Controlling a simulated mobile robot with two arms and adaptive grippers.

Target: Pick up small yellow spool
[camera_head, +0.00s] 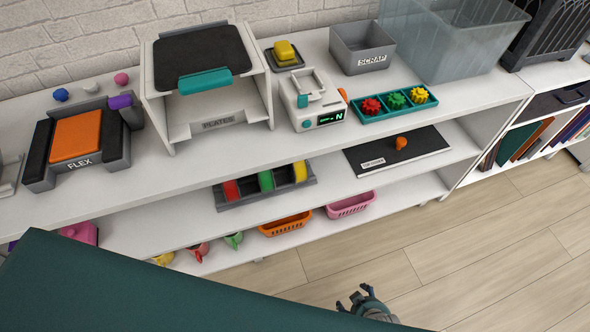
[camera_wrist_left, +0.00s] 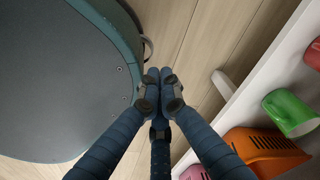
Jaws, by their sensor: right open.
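A small yellow spool (camera_head: 300,171) stands at the right end of a dark rack (camera_head: 262,203) on the middle shelf, beside a green spool (camera_head: 266,181) and a red spool (camera_head: 232,190). My right gripper (camera_head: 350,299) is low at the bottom of the head view, over the floor in front of the shelves. It is open and empty, well apart from the spool. My left gripper (camera_wrist_left: 158,74) shows in the left wrist view with its blue fingers together and nothing visible between them. It is over the floor.
An orange basket (camera_head: 286,224), a pink basket (camera_head: 350,205) and several mugs stand on the bottom shelf. A dark board (camera_head: 420,152) with an orange knob lies right of the rack. The top shelf overhangs the middle one. The floor (camera_head: 480,230) in front is clear.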

